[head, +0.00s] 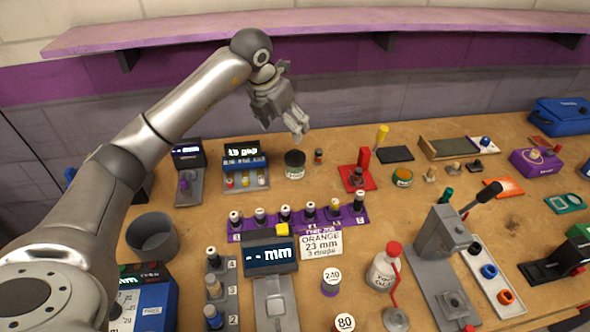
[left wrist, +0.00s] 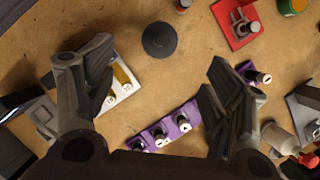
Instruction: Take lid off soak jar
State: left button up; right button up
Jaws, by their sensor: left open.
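The soak jar (head: 294,171) stands upright at the back of the bench, a small jar with a pale label that is too small to read surely. Its dark round lid (head: 294,157) is on it. In the left wrist view the lid (left wrist: 159,39) shows from above as a dark disc with a raised centre. My left gripper (head: 284,127) is open and empty, above and a little behind the jar, apart from it. In the left wrist view the lid lies between and beyond the spread fingers. My right gripper is not in view.
A small dark-topped bottle (head: 318,156) stands close right of the jar. A display stand (head: 243,178) is at its left, a red fixture (head: 356,178) further right. A purple rack (head: 238,224) of bottles is in front. A purple shelf (head: 300,28) runs above.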

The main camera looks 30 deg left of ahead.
aim_at(295, 151)
pick_arm(q)
jog(key=x, duration=0.6)
jog(key=shift+f, duration=0.25)
jog(key=shift+p+x, duration=0.95)
jog(key=shift+x, duration=1.75)
jog(key=shift+d, duration=0.1)
jog(key=c, duration=0.7)
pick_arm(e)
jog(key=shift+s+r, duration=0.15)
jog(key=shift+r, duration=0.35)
